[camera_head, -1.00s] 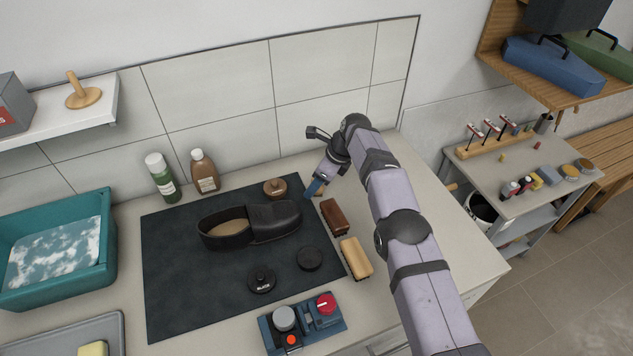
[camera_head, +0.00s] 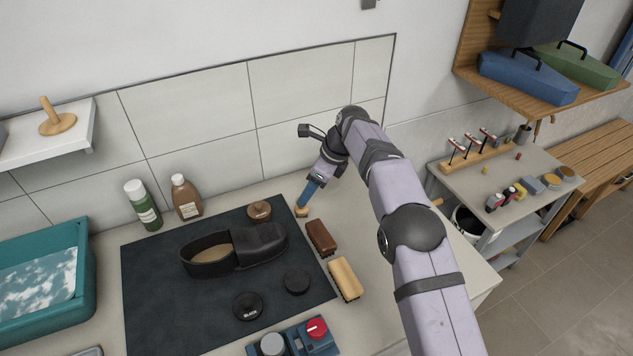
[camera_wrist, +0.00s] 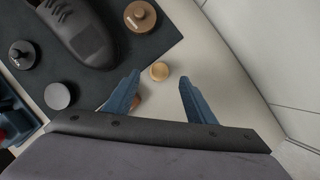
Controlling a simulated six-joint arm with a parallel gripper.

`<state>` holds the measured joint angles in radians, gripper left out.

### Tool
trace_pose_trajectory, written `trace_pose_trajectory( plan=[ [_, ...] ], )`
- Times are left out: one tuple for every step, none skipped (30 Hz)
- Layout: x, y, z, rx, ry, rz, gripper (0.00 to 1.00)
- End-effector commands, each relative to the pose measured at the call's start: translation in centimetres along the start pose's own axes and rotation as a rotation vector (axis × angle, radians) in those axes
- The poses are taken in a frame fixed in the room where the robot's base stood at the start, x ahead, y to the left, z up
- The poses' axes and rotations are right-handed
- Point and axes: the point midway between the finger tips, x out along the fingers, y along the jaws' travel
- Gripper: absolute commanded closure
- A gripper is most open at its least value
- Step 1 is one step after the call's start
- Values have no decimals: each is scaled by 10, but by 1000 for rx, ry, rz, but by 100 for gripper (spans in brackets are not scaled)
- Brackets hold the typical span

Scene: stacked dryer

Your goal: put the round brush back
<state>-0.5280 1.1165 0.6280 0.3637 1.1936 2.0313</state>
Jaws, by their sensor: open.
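A small round wooden piece (camera_head: 302,211), likely the round brush, stands on the counter just off the mat's back right corner. In the wrist view its round top (camera_wrist: 159,71) shows between and beyond my fingertips. My gripper (camera_head: 307,201) is open and empty, pointing down close to it. In the wrist view my two blue fingers (camera_wrist: 160,80) are spread apart, one to each side. Whether they touch it I cannot tell. A wooden base with an upright peg (camera_head: 57,118) sits on the white wall shelf at the left.
A brown brush (camera_head: 321,237) and a pale brush (camera_head: 345,279) lie right of the dark mat (camera_head: 165,310). The mat holds a black shoe (camera_head: 235,247), a brown knobbed pot (camera_head: 259,210) and black round pieces. Bottles (camera_head: 187,197) and a teal basin (camera_head: 85,290) are left.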

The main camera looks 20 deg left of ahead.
Motion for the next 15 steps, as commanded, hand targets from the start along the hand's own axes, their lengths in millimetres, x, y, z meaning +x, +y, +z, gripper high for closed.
trace_pose_trajectory(
  plan=[
    [-8,-1,0,0,-1,-3,50],
    [-13,-1,0,0,-1,-3,50],
    [-19,0,0,0,-1,-3,50],
    [-23,0,0,0,-1,-1,50],
    [-27,0,0,0,-1,-1,50],
    [-32,0,0,0,-1,-2,50],
    [-35,0,0,0,-1,-2,50],
    [-37,0,0,0,0,-1,50],
    [-40,0,0,0,0,0,50],
    [-41,0,0,1,0,0,50],
    [-43,0,0,1,0,0,50],
    [-44,0,0,1,0,0,50],
    [-45,0,0,1,0,0,50],
    [-46,0,0,1,0,0,50],
    [-46,0,0,1,0,0,50]
  ],
)
